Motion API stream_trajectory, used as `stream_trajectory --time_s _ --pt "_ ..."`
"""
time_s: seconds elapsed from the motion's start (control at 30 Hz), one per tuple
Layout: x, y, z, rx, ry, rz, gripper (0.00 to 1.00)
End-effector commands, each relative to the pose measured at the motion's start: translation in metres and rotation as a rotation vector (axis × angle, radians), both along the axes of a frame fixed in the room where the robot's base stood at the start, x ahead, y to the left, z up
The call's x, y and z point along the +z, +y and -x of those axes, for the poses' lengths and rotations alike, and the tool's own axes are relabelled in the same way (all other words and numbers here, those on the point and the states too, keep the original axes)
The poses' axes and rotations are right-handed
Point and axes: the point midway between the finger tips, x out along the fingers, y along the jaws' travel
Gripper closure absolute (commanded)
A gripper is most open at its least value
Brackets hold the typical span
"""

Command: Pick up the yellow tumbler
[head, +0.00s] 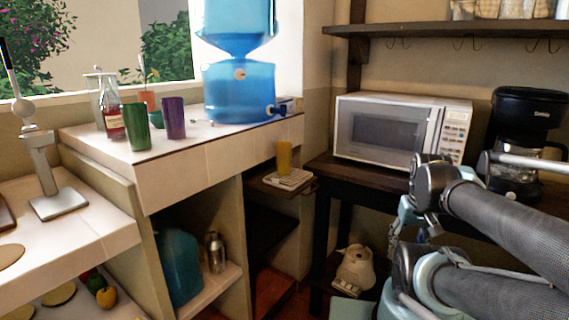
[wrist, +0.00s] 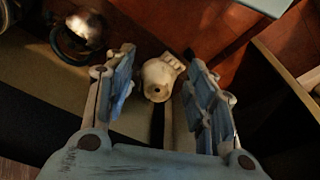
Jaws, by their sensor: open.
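The yellow tumbler (head: 284,157) stands upright on a small dark wall shelf (head: 262,184), at the back of a flat white item (head: 289,180), in the head view. Whether it rests on that item or just behind it I cannot tell. My gripper (wrist: 161,57) is open and empty in the wrist view, its two fingers spread apart. The tumbler does not show in the wrist view.
A pale kettle (head: 355,268) sits low down; a similar pale object (wrist: 158,80) shows between my fingers, further off. A microwave (head: 398,130) and coffee maker (head: 522,140) stand on the dark table. Green (head: 136,127) and purple (head: 174,118) cups stand on the white counter (head: 215,150).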

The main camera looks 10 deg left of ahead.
Motion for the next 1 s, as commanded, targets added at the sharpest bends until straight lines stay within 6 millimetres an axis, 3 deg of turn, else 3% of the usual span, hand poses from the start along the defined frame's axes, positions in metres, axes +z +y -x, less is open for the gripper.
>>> stream_trajectory --time_s 0.17,0.47,0.7,1.0 --pt "0.04 0.019 -0.028 0.176 0.013 -0.022 0.49" --pt "0.124 0.081 -0.096 0.637 0.021 -0.085 0.49" --pt "0.181 0.141 -0.15 1.007 -0.004 -0.146 0.49" --pt "0.238 0.231 -0.214 1.466 -0.078 -0.231 0.49"
